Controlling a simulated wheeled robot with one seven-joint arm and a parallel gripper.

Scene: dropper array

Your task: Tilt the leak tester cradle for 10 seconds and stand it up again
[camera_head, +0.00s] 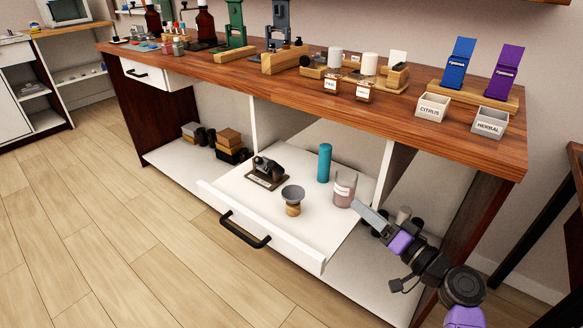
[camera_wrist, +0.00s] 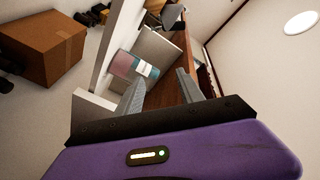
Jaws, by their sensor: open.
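A small black device on a dark wooden base with a label (camera_head: 267,170) stands in the pulled-out white drawer; it may be the leak tester cradle, but I cannot read its label. No cradle is clearly recognisable in the wrist view. My gripper (camera_head: 360,209) is at the drawer's right side, near the glass beaker and well to the right of the black device. In the wrist view my gripper (camera_wrist: 160,90) shows two grey fingers apart with nothing between them.
The drawer (camera_head: 228,205) also holds a teal cylinder (camera_head: 324,162), a glass beaker (camera_head: 344,189) and a grey funnel on a wooden foot (camera_head: 293,198). The wooden worktop (camera_head: 220,78) above carries stands, bottles and labelled white boxes. The floor in front is clear.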

